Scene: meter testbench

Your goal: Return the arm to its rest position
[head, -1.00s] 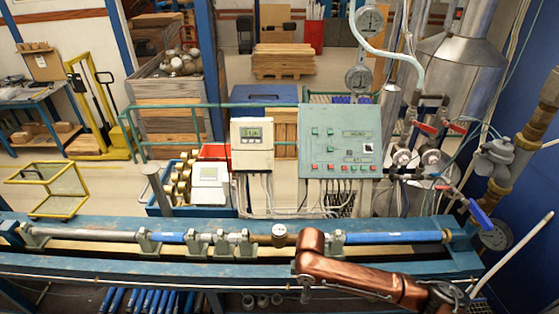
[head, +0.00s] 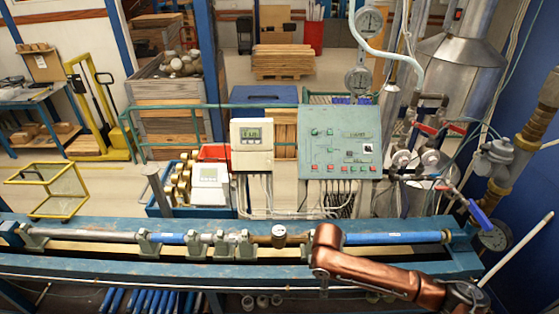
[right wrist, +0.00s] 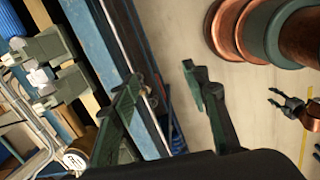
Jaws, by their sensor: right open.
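My copper right arm (head: 375,272) comes in from the lower right in the head view, in front of the blue bench. Its gripper is not distinguishable there. In the right wrist view my right gripper (right wrist: 160,80) is open, its two dark green fingers apart with nothing between them. The bench's blue rail (right wrist: 105,60) runs behind and left of the fingers, and pale floor shows to the right. A small dark two-pronged gripper (right wrist: 286,103) shows at the right edge of that view, perhaps my left one. Its jaw state is unclear. No left arm shows in the head view.
A pipe line with a brass meter (head: 279,236) and blue pipe sections (head: 385,239) lies along the bench (head: 120,270). A blue-handled valve (head: 483,217) stands at its right end. A green control panel (head: 340,140) and a white display box (head: 252,145) stand behind.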

